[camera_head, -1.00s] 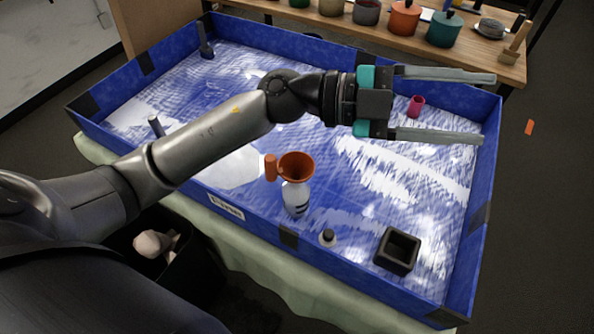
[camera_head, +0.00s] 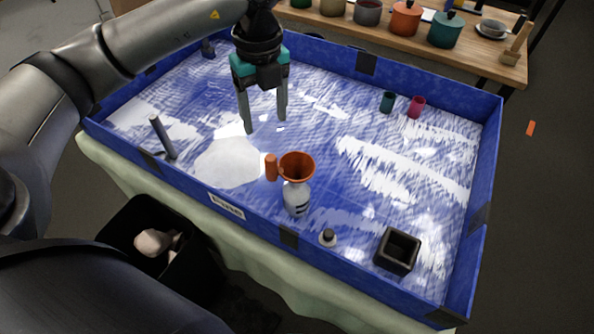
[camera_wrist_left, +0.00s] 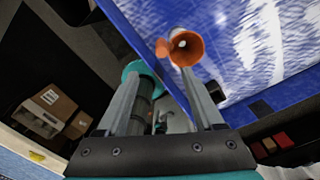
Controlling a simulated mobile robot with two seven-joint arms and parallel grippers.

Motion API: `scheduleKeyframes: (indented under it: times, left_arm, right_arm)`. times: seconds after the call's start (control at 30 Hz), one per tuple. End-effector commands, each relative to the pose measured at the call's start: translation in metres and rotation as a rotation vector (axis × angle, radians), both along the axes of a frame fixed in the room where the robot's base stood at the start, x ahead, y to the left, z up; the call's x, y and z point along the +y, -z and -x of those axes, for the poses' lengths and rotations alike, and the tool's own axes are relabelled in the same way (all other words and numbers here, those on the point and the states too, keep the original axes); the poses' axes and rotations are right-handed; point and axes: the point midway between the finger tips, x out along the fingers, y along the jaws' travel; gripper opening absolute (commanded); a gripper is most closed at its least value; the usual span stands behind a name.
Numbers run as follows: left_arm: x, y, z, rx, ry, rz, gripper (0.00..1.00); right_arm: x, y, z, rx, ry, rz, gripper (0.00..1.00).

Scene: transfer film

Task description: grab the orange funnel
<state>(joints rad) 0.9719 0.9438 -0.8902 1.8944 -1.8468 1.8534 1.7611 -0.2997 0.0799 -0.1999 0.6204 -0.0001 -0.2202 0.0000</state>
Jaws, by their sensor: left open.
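The orange funnel (camera_head: 297,166) sits in the mouth of a white bottle (camera_head: 296,198) in the front middle of the blue-walled tray (camera_head: 365,90). Its orange side tab (camera_head: 271,168) points left. My left gripper (camera_head: 266,126) is open and empty, fingers pointing down, behind and a little left of the funnel and apart from it. In the left wrist view the funnel (camera_wrist_left: 186,47) shows beyond the open fingers (camera_wrist_left: 160,105). My right gripper is not in view.
A black square cup (camera_head: 398,250) and a small dark-topped bottle (camera_head: 327,238) stand right of the white bottle. A grey post (camera_head: 163,138) stands at left. Green (camera_head: 387,102) and pink (camera_head: 416,107) cups stand at the back right.

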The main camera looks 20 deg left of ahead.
Motion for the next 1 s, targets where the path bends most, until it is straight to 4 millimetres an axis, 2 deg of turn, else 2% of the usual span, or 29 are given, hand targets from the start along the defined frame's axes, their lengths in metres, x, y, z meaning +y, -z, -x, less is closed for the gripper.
scheduleKeyframes:
  times: [0.1,0.3,0.4,0.57,0.83,1.0]
  left_arm:
    - [0.000,0.028,0.002,0.008,0.002,0.001,0.69]
    - [0.000,0.068,0.002,0.005,0.005,0.002,0.69]
    - [-0.001,0.080,0.002,0.004,0.005,0.004,0.69]
    - [-0.001,0.089,0.001,0.002,0.006,0.005,0.69]
    - [0.000,0.126,-0.001,0.004,0.005,0.004,0.69]
    - [0.000,0.139,-0.001,0.003,0.006,0.006,0.69]
  right_arm:
    - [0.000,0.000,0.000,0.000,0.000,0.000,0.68]
    - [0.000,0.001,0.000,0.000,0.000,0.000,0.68]
    - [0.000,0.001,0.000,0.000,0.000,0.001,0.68]
    - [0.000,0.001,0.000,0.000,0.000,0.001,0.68]
    - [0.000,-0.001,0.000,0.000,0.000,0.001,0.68]
    - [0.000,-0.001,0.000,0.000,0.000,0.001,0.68]
